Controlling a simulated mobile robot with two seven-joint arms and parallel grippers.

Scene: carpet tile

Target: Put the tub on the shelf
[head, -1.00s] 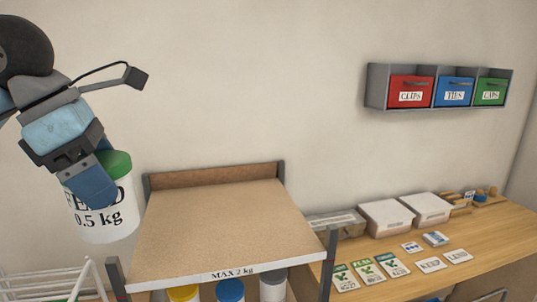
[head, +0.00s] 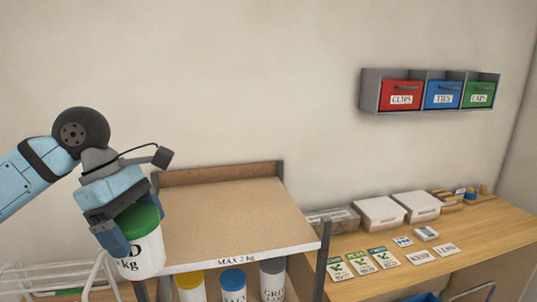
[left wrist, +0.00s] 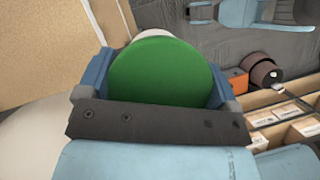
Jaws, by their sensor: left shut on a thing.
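The tub (head: 146,252) is white with a green lid; the part of its label I see ends in "D" and "kg". My left gripper (head: 134,222) is shut on it near the lid and holds it upright. In the head view the tub covers the front left corner of the shelf (head: 230,222), a bare tan board with a white front edge reading "MAX 2 kg". I cannot tell whether the tub is over the board or in front of it. In the left wrist view the green lid (left wrist: 165,75) sits between both fingers.
The shelf top is empty, with a brown back board and grey posts. Yellow (head: 188,281), blue (head: 232,276) and grey-lidded containers stand below it. A white wire rack (head: 55,280) is at lower left. The wooden bench (head: 470,232) at right holds boxes and cards.

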